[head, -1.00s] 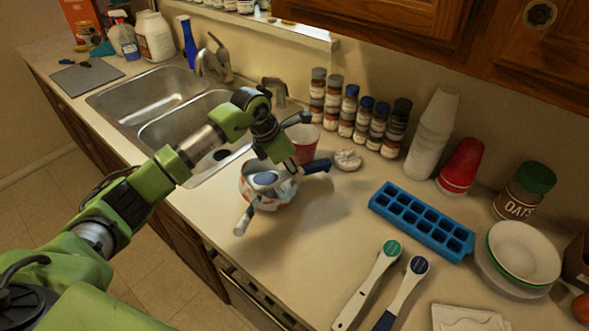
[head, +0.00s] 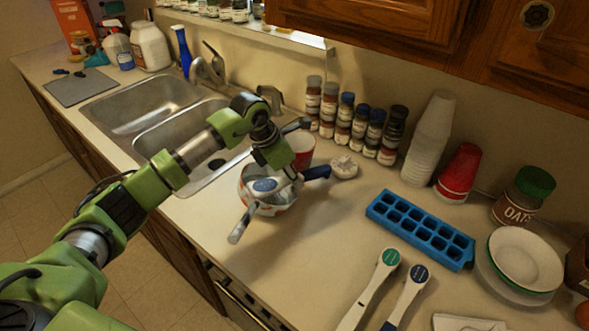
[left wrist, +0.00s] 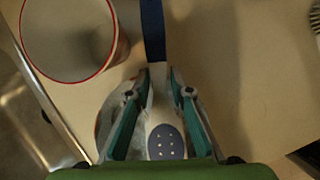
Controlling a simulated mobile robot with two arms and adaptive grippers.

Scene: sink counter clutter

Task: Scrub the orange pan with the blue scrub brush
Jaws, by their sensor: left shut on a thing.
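The orange pan (head: 285,209) stands on the counter right of the sink, its orange and white wall showing under my left gripper (head: 285,175). Its grey handle (head: 240,228) points toward the counter's front edge. My left gripper is shut on the neck of the blue scrub brush, whose blue handle (head: 317,172) points right. The brush head, with a blue oval (head: 265,185), is inside the pan's opening. In the left wrist view the fingers (left wrist: 160,80) close around the pale neck, with the dotted blue oval (left wrist: 166,142) below. Bristle contact is hidden.
A red cup (head: 301,148) stands close behind the pan, with a white round item (head: 344,166) to its right. A blue ice tray (head: 420,228) and two more brushes (head: 372,290) (head: 407,297) lie to the right. Spice jars (head: 344,120) line the wall.

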